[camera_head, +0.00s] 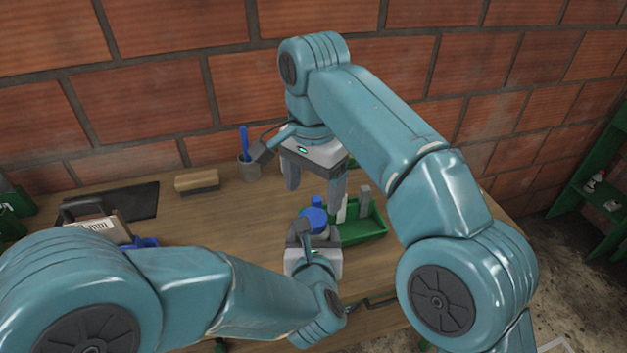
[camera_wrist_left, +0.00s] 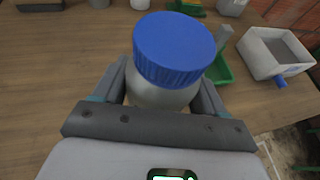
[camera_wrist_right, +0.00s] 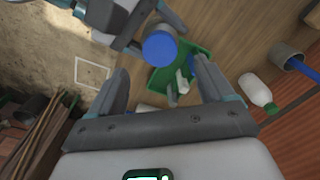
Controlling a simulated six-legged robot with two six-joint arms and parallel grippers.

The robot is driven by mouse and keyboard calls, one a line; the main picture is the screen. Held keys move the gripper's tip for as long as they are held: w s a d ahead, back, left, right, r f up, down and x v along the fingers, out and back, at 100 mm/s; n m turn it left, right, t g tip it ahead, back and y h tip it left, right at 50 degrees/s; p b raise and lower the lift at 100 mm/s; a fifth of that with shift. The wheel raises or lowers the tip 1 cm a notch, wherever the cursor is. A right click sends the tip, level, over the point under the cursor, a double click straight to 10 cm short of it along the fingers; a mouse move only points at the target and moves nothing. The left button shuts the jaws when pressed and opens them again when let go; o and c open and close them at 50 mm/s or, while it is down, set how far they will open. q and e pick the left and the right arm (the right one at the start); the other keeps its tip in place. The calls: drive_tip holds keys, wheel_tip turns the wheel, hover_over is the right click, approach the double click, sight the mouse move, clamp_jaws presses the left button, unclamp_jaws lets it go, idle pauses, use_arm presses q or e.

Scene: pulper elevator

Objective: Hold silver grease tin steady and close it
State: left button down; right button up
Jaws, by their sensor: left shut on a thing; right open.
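The silver grease tin (camera_wrist_left: 162,95) stands upright between the fingers of my left gripper (camera_wrist_left: 163,88), which is shut on its body. A ribbed blue lid (camera_wrist_left: 175,48) sits on top of the tin; I cannot tell how tightly it is seated. The lid (camera_head: 313,216) also shows in the head view, near the front of the bench. My right gripper (camera_head: 314,190) is open and empty, above and behind the lid, with its fingers pointing down. In the right wrist view the lid (camera_wrist_right: 159,50) lies beyond the open right fingers (camera_wrist_right: 160,82), apart from them.
A green tray (camera_head: 372,231) with small items stands just right of the tin. A wooden brush (camera_head: 197,182), a cup (camera_head: 249,171) with a blue handle in it and a black mat (camera_head: 136,201) lie farther back left. The bench (camera_head: 235,215) is clear left of the tin.

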drive_tip(key=shift+r, duration=0.75)
